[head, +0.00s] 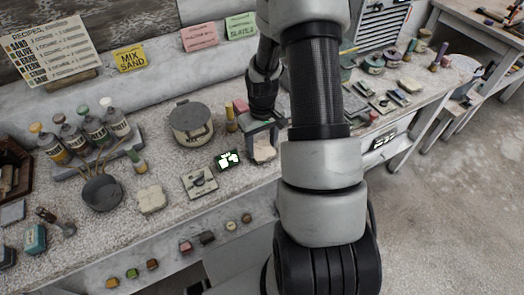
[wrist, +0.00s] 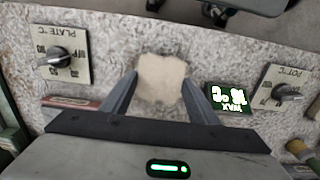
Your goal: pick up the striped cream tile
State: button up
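A cream piece (wrist: 162,80) with an uneven outline lies on the speckled bench in the wrist view. No stripes are clear on it. My gripper (wrist: 161,79) is open, one fingertip near each side of it; I cannot tell if the fingers touch it. In the head view the same cream piece (head: 264,153) shows between the fingers of my gripper (head: 262,143), low over the bench's front part. A second cream piece (head: 151,199) lies further left, beside the dark pan, with no clear stripes either.
A lit green display (head: 228,160) and a dial plate (head: 199,182) lie left of my gripper in the head view. A lidded pot (head: 191,122) stands behind them. In the wrist view another dial plate (wrist: 61,54) and a red block (wrist: 70,103) lie to the left.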

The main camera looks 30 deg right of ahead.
jog(key=c, duration=0.3)
jog(key=shift+c, duration=0.2)
jog(key=shift+r, duration=0.1)
